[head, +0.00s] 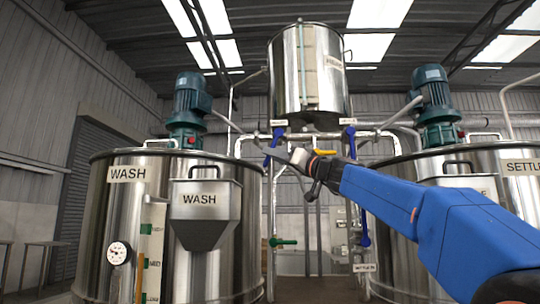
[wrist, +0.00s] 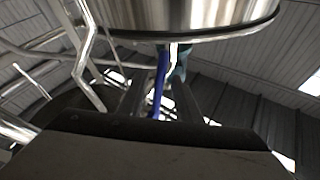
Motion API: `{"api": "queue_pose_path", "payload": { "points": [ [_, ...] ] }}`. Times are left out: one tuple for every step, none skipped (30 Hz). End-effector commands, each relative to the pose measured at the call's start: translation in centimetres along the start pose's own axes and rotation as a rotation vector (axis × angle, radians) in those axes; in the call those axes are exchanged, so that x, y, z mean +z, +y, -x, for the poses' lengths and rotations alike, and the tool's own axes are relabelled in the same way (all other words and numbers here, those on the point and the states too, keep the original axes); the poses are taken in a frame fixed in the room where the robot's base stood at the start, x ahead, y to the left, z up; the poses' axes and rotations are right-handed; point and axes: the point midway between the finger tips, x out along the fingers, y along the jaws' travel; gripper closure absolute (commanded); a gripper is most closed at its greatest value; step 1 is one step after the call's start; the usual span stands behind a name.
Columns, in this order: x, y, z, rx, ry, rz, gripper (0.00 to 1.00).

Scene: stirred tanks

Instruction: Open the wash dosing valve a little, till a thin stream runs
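A blue lever handle (head: 273,144) hangs slanted on the pipe at the lower left of the raised tank, below a small label too small to read. In the wrist view the blue handle (wrist: 159,82) stands between my two dark fingers, with a gap beside it. My gripper (head: 282,155) reaches in from the right, its tips close to this handle. It looks open; contact with the handle cannot be told. The wash tank (head: 100,215) with its WASH label stands at the left. No liquid stream can be made out.
The raised steel tank (head: 310,70) hangs close above my gripper. A second blue lever (head: 351,142), a yellow handle (head: 325,152) and a green handle (head: 287,242) are nearby. The WASH hopper (head: 203,215) stands lower left. The settle tank (head: 520,190) is at right, behind my arm.

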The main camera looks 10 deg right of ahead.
Motion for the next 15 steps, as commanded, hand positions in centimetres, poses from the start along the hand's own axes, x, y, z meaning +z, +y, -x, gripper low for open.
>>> {"api": "queue_pose_path", "payload": {
  "points": [
    [0.1, 0.0, -0.7, -0.002, -0.001, -0.001, 0.69],
    [0.0, 0.0, -1.0, -0.001, 0.000, -0.001, 0.69],
    [0.0, 0.0, -1.4, -0.001, 0.000, -0.001, 0.69],
    [0.0, 0.0, -1.7, -0.001, 0.000, -0.001, 0.69],
    [0.0, 0.0, -1.9, -0.001, -0.001, -0.001, 0.69],
    [0.0, 0.0, -2.1, -0.001, -0.001, -0.001, 0.69],
    [0.0, 0.0, -2.3, -0.001, 0.000, -0.001, 0.69],
    [0.0, 0.0, -2.4, -0.001, 0.000, 0.000, 0.69],
    [0.0, 0.0, -2.5, -0.001, 0.000, 0.000, 0.69],
    [0.0, 0.0, -2.5, 0.000, 0.000, 0.000, 0.69],
    [0.0, 0.0, -2.6, 0.000, 0.000, 0.000, 0.69],
    [0.0, 0.0, -2.6, 0.000, 0.000, 0.000, 0.69],
    [0.0, 0.0, -2.6, 0.000, 0.000, 0.000, 0.69],
    [0.0, 0.0, -2.6, 0.000, 0.000, 0.000, 0.69],
    [0.0, 0.0, -2.6, 0.000, 0.000, 0.000, 0.69]
  ]
}}
